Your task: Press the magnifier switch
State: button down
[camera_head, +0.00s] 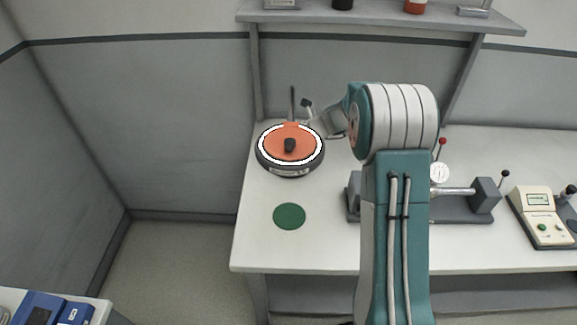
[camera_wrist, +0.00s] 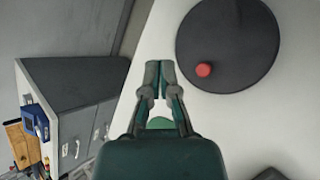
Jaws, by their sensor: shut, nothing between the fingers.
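In the wrist view a large dark round disc (camera_wrist: 228,30) fills the upper right, with a red round button (camera_wrist: 204,69) near its lower left edge. This looks like the magnifier and its switch. My gripper (camera_wrist: 160,72) is shut and empty, left of the button and apart from it in the picture; the depth gap cannot be told. In the head view a round device (camera_head: 290,172) with a dark rim, white ring, orange face and dark knob stands at the table's left end. I cannot tell whether it is the same thing. My arm hides most of the gripper there.
A green disc (camera_head: 289,216) lies on the white table (camera_head: 262,245). Right of my arm are a grey fixture (camera_head: 485,195) with levers and a cream meter box (camera_head: 540,215). A shelf (camera_head: 380,18) runs above. A drawer cabinet (camera_wrist: 75,85) shows left in the wrist view.

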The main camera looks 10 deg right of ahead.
jog(key=f, duration=0.1)
jog(key=d+f, duration=0.1)
jog(key=f, duration=0.3)
jog(key=shift+d+f, duration=0.2)
jog(key=shift+d, duration=0.2)
jog(key=shift+f, duration=0.35)
jog(key=shift+a+f, duration=0.25)
jog(key=shift+a, duration=0.4)
jog(key=shift+d, duration=0.45)
jog(key=shift+a, duration=0.3)
jog(key=shift+d, duration=0.15)
jog(key=shift+f, duration=0.15)
jog(key=shift+f, duration=0.2)
